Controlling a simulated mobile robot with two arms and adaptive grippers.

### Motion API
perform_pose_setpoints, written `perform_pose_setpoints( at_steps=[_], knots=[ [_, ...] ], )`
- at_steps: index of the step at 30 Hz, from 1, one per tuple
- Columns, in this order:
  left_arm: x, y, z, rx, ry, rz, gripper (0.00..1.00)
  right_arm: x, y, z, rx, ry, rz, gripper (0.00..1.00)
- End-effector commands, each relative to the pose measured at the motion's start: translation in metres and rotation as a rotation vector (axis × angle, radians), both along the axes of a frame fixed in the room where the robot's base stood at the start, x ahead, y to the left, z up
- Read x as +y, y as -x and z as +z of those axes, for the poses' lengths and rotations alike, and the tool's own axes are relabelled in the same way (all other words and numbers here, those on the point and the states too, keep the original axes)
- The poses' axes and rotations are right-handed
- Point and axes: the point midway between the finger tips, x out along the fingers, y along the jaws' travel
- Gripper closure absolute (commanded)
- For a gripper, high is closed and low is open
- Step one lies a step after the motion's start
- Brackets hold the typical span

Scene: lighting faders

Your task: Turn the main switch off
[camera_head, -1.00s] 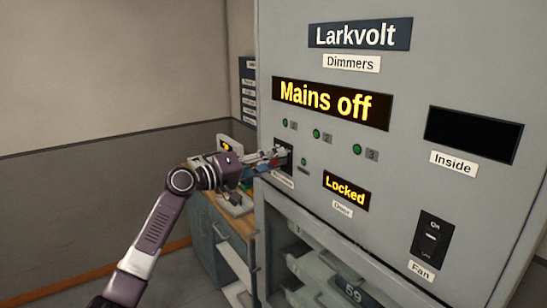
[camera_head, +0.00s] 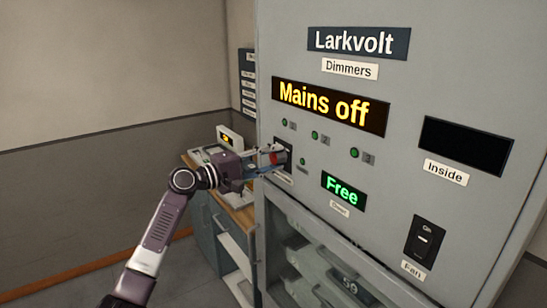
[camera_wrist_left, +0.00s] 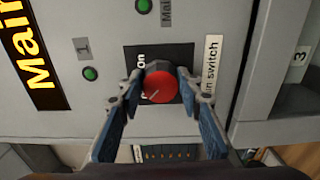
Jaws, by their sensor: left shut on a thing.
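The main switch, a red round knob (camera_wrist_left: 162,88) on a black plate, fills the middle of the left wrist view. A white pointer line shows on its face, and its label (camera_wrist_left: 211,62) reads "in switch", partly cut off. My left gripper (camera_wrist_left: 160,92) has a finger on each side of the knob and is shut on it. In the head view my left gripper (camera_head: 268,160) reaches the switch at the cabinet's left edge and covers most of it. The display (camera_head: 331,105) reads "Mains off". My right gripper is not in view.
The grey Larkvolt dimmer cabinet (camera_head: 400,80) stands at the right. Its door display (camera_head: 342,189) reads "Free" in green. A fan switch (camera_head: 425,238) sits lower right. A desk (camera_head: 238,215) stands behind my left arm.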

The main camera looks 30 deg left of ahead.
Motion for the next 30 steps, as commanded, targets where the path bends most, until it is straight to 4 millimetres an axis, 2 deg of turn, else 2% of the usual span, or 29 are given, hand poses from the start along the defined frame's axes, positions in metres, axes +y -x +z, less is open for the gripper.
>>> perform_pose_setpoints(
  at_steps=[11,12,16,25,30],
  knots=[
    [0.003,0.0,0.002,-0.002,0.006,0.006,0.92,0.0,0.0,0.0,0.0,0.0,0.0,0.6],
    [0.003,0.0,0.002,-0.002,0.006,0.006,0.64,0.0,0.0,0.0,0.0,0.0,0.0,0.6],
    [0.002,0.0,0.001,-0.001,0.006,0.004,0.5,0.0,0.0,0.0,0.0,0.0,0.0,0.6],
    [0.001,0.001,0.0,0.001,0.004,0.001,0.5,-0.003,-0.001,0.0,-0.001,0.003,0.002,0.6],
    [0.008,0.017,-0.001,0.004,0.004,0.001,0.5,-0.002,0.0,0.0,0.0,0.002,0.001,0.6]
  ],
)
